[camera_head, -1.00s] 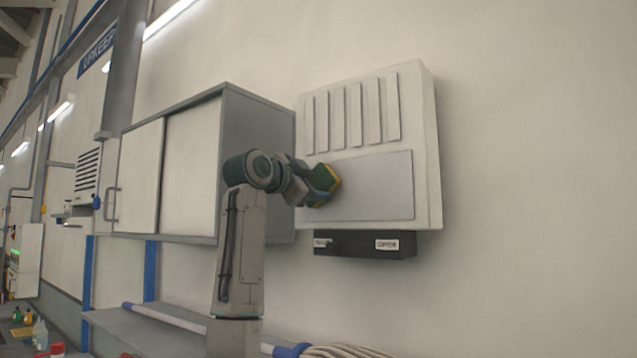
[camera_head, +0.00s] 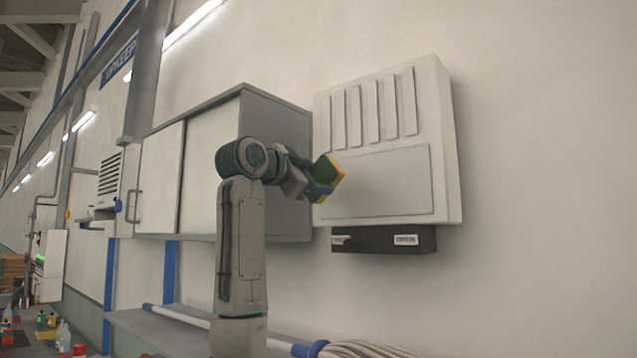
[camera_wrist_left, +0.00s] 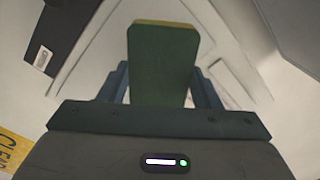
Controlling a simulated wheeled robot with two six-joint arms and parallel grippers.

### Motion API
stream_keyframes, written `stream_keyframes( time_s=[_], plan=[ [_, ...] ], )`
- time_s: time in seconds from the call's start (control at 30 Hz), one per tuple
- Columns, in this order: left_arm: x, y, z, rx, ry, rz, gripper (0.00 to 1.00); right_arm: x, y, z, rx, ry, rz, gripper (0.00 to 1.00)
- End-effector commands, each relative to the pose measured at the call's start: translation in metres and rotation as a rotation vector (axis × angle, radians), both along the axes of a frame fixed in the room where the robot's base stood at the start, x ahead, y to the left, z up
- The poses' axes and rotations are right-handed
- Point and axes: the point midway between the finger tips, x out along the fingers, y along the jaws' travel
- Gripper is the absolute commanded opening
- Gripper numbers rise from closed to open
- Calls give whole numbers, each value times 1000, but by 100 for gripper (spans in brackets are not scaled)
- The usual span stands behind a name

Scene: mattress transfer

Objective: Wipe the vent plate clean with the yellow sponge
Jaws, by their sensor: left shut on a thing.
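The vent plate (camera_head: 385,185) is a smooth grey panel on the lower front of a white wall unit, below several raised vertical slats. My left gripper (camera_head: 321,183) is shut on the sponge (camera_head: 331,171), which is yellow on one side and green on the other. The sponge is at the plate's left edge; whether it touches the plate cannot be told. In the left wrist view, the sponge (camera_wrist_left: 163,65) stands up between the fingers (camera_wrist_left: 160,88), its green side facing the camera and a yellow strip at its top. My right gripper is out of view.
A grey cabinet (camera_head: 275,160) hangs on the wall left of the unit. A black box (camera_head: 375,240) with white labels sits under the unit. A shelf below carries a white pipe (camera_head: 180,316) and a coiled hose (camera_head: 360,349). The wall to the right is bare.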

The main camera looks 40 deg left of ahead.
Motion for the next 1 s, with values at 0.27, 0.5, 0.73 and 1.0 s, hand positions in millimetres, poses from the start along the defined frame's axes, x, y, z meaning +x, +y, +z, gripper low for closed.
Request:
stream_keyframes(
  time_s=[0.27, 0.5, 0.73, 1.0],
  plan=[
    [-2, 0, 0, 0, -1, 1, 39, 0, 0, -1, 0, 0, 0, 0],
    [-20, 2, -1, 0, -2, 1, 39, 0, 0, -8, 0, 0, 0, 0],
    [-30, 2, 0, -1, 0, 0, 39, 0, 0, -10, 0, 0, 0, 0],
    [-30, 2, 0, 0, 0, 0, 39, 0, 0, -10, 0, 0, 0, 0]
  ],
)
